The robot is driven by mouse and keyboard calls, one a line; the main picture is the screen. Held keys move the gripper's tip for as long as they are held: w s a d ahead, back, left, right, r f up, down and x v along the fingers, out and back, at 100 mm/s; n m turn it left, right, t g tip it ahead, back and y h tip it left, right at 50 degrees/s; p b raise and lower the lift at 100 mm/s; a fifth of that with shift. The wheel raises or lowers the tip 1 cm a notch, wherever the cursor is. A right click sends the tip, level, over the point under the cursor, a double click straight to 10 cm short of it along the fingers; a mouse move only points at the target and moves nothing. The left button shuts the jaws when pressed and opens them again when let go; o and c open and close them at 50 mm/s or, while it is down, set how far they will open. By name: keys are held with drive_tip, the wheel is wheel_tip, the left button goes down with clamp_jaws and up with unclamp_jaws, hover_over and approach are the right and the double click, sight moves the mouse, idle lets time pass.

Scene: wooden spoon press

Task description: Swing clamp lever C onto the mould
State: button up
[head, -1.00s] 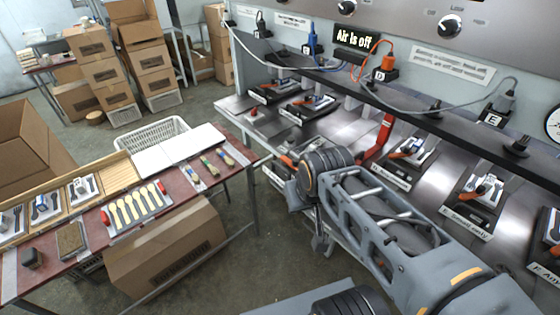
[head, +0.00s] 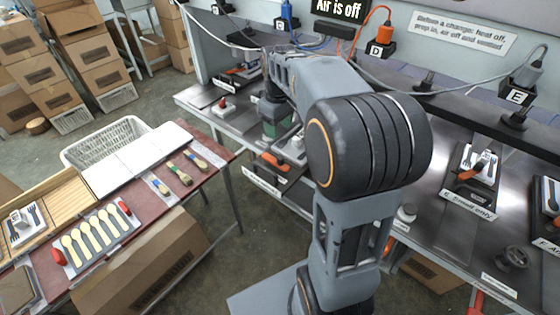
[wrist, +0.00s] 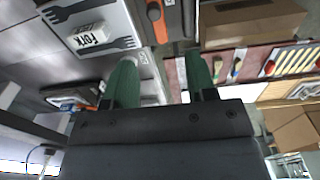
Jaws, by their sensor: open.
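My gripper (wrist: 162,80) is open, its two green fingers apart with nothing between them. In the head view my gripper (head: 278,126) hangs over the front of a press station. An orange clamp lever (head: 272,162) sticks out at that station's front edge, just below the fingers. In the wrist view the orange lever (wrist: 155,20) lies beside the mould plate (wrist: 92,32), not across it, beyond the fingers. The plate bears fork shapes and a block marked "fork". My arm hides part of this station in the head view, and its sign's letter is not readable.
Station E's mould (head: 474,172) stands to the right. Another station (head: 238,76) lies behind my gripper. Plug D (head: 382,46) and its cables hang above. A red table (head: 150,205) with wooden spoons and a white basket (head: 105,140) stands left, across a floor gap.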

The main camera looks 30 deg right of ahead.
sight(280, 157)
drive_tip(key=f, duration=0.9)
drive_tip(key=w+d+f, duration=0.1)
drive_tip(key=f, duration=0.4)
drive_tip(key=shift+f, duration=0.25)
clamp_jaws()
